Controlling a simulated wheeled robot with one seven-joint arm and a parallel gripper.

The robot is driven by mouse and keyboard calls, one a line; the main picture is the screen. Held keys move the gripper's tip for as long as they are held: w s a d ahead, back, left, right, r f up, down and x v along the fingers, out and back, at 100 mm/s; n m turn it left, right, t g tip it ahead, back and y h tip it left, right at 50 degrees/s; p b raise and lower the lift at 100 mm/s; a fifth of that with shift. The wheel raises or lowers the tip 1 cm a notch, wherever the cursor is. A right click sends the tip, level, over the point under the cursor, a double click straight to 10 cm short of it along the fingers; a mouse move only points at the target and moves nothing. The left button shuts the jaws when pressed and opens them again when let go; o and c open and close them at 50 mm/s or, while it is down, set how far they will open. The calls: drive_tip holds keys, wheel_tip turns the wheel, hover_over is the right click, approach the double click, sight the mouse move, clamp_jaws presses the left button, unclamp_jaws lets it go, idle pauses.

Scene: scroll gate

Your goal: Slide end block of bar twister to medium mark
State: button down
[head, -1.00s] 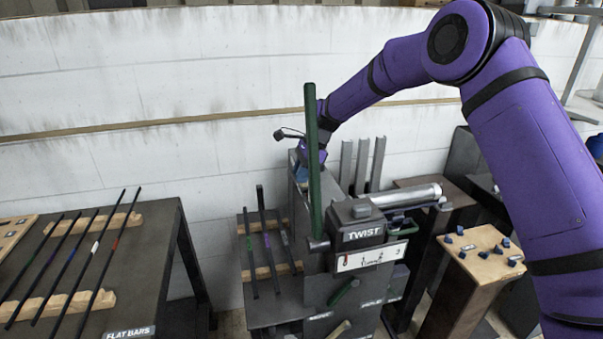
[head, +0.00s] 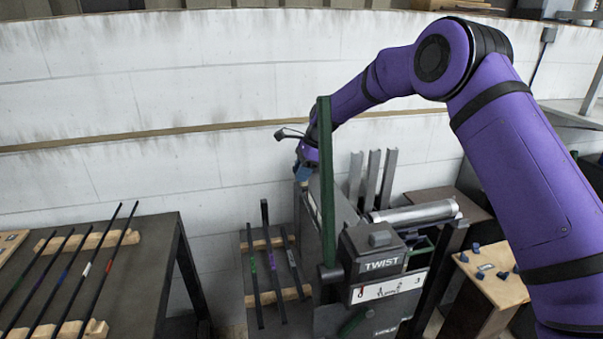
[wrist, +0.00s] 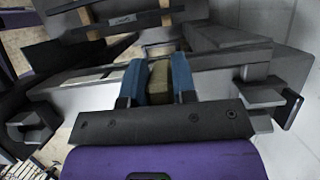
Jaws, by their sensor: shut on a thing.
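The bar twister (head: 352,235) is a dark grey machine in the middle of the head view, with a TWIST label (head: 380,263) and a tall green lever (head: 326,180). My gripper (head: 304,172) is at its far end, partly behind the lever. In the wrist view, the blue fingers of my gripper (wrist: 158,82) are shut on an olive-tan block (wrist: 159,76), which appears to be the end block. The block sits at grey rails of the machine. I cannot make out the medium mark or the block's position against it.
A white numbered scale (head: 388,288) is on the twister's front. Thin bars lie on a wooden rack (head: 290,293) at its left. A table with coloured bars (head: 150,270) stands further left. A wooden-topped stand (head: 500,285) with small blue pieces is at right. A white wall (head: 150,90) is behind.

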drive_tip(key=c, duration=0.9)
unclamp_jaws()
drive_tip(key=shift+v, duration=5.5)
drive_tip(key=shift+d, duration=0.1)
